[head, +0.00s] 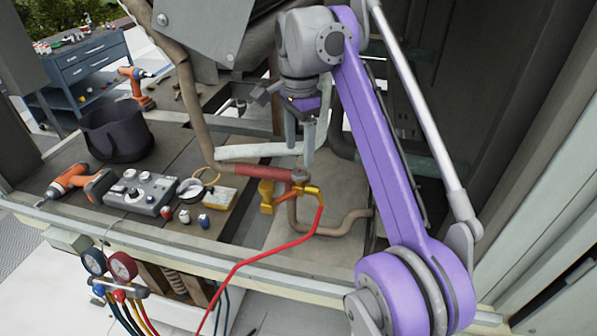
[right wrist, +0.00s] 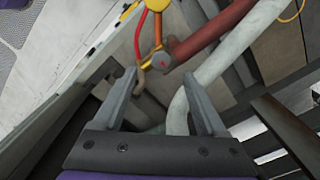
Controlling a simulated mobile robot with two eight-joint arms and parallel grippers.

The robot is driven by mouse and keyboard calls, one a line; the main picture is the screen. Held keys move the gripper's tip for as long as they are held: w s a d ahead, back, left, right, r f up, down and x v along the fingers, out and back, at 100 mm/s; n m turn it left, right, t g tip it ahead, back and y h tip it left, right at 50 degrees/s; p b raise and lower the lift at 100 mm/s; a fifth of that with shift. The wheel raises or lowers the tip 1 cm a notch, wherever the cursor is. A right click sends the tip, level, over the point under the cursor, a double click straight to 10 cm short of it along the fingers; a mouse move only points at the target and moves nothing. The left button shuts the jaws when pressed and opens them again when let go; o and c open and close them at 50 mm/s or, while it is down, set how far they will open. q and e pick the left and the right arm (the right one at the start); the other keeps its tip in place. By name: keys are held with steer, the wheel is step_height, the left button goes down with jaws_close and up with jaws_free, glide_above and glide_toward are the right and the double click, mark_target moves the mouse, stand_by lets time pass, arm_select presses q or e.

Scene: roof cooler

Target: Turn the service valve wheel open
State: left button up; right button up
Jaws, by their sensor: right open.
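The service valve sits at the end of a red-brown pipe (head: 262,173), with yellow fittings (head: 267,196) and a small reddish-brown round part on top (head: 299,176), which looks like the wheel. In the right wrist view the valve (right wrist: 158,58) appears beyond the fingertips, with a yellow fitting (right wrist: 157,5) above it. My left gripper is not in view.
A red hose (head: 245,262) runs from the valve to gauges (head: 122,266) at lower left. A pale pipe (head: 258,151) passes close behind the gripper.

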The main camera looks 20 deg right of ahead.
mark_target(299, 173)
step_height(299, 173, down, 6)
steer(key=shift+r+b, duration=0.1)
steer(key=shift+b, duration=0.6)
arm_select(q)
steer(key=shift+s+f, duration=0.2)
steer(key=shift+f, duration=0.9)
arm_select(e)
jaws_close()
